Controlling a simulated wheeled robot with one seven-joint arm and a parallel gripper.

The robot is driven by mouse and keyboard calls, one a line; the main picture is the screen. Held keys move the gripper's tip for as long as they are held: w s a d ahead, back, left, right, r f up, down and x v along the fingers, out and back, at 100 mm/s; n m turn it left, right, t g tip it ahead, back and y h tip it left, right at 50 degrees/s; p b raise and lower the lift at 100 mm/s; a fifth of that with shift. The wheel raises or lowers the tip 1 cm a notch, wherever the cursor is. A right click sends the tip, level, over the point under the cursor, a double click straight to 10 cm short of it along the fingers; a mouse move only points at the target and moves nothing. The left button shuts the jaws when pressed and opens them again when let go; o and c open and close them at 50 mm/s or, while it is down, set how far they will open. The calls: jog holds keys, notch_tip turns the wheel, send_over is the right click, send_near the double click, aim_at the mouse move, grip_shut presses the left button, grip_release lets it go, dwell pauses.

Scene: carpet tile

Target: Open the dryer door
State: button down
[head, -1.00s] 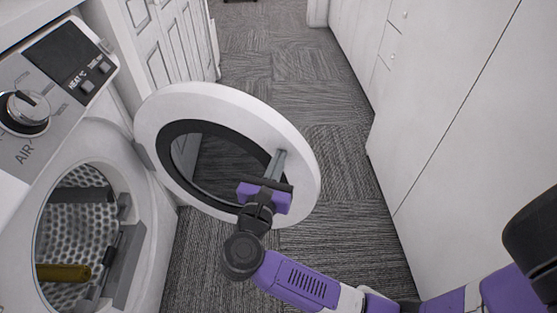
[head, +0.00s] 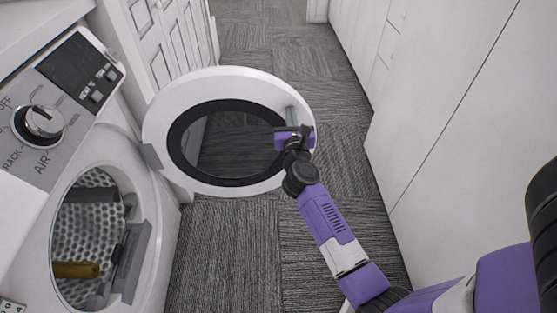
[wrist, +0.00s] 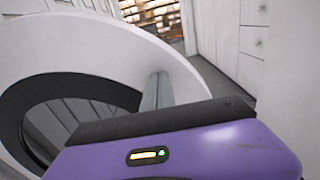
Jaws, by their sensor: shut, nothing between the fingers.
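The dryer (head: 100,185) stands at the left in the head view, its drum opening uncovered. Its round white door (head: 165,105) with a dark-ringed window stands swung wide open on its hinge, out over the carpet. The door also shows in the wrist view (wrist: 90,40). My gripper (head: 292,122) is at the door's right rim, over the inner face near the metal bar there. Its fingers are shut with nothing visible held. The purple gripper body hides part of the rim, and I cannot tell whether the fingers touch the door.
A brownish-yellow object (head: 76,269) lies in the drum. White cabinets (head: 470,130) line the right side, and a panelled white cupboard (head: 170,45) stands behind the door. The carpet floor (head: 240,235) between is clear.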

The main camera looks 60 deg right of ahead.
jog(key=w+d+n+t+y, duration=0.1)
jog(key=w+d, duration=0.9)
jog(key=d, duration=0.1)
jog(key=shift+w+t, duration=0.4)
